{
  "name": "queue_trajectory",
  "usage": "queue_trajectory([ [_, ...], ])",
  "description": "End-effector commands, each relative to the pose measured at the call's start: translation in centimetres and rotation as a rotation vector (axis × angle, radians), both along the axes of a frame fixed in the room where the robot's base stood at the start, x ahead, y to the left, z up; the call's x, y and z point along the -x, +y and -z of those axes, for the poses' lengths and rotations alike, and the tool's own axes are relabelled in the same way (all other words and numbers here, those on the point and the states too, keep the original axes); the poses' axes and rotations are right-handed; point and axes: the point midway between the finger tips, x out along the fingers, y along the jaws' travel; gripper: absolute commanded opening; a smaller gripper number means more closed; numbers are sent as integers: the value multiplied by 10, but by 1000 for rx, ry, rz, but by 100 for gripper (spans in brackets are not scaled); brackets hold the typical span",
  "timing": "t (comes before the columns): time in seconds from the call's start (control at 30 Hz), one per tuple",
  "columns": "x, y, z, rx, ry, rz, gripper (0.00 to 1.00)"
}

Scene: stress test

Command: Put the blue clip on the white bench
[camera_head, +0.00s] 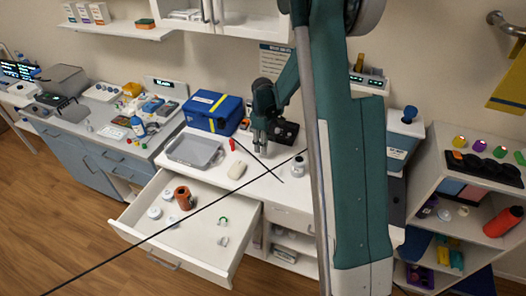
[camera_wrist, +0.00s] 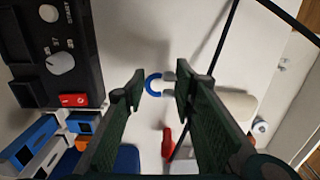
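The blue clip (camera_wrist: 153,84) is a small blue C shape with grey ends, lying on the white bench top (camera_wrist: 130,30) in the wrist view. My gripper (camera_wrist: 160,80) is open, its two dark green fingers spread, and the clip shows between the fingertips. Whether the fingers touch it, I cannot tell. In the head view my gripper (camera_head: 262,148) points down over the white bench (camera_head: 268,192). I cannot make out the blue clip there.
A black device (camera_wrist: 60,60) with a knob and a red switch stands beside my gripper. The drawer (camera_head: 190,245) is open.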

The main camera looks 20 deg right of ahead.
Motion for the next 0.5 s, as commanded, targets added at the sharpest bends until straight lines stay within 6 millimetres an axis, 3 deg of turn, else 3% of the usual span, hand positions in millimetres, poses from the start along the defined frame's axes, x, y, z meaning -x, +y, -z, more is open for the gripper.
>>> queue_trajectory([
  [0.27,0,0,2,0,0,0,23],
  [0.5,0,0,22,0,0,0,23],
])
